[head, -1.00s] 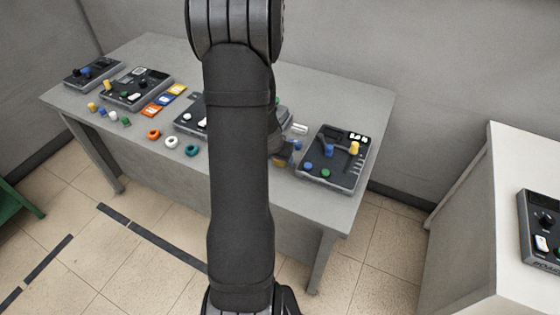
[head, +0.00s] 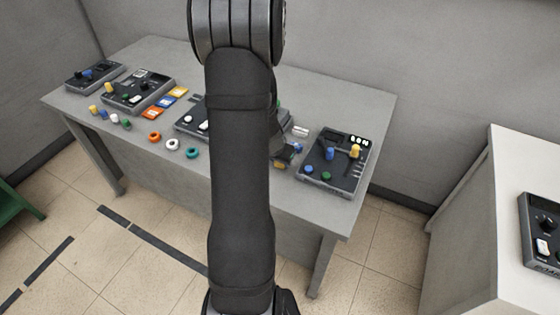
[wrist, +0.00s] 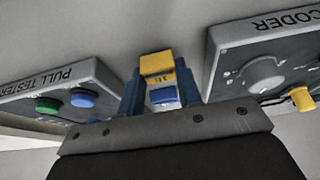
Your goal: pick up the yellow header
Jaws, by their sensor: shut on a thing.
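My gripper (wrist: 160,80) shows in the wrist view, with its two blue fingers closed on the yellow header (wrist: 156,64). The header is a small block with dark marks on its near face, held at the fingertips. A smaller blue block (wrist: 163,95) shows just below it in the picture, between the fingers; I cannot tell whether it touches them. In the head view my own arm hides most of the gripper, and a bit of yellow (head: 283,163) shows at the arm's right side.
A pull tester (wrist: 60,90) with green and blue knobs stands left in the wrist view. A coder box (wrist: 265,75) with a grey dial stands right. On the grey table (head: 370,100), coloured rings, small plugs and coloured cards lie left of my arm.

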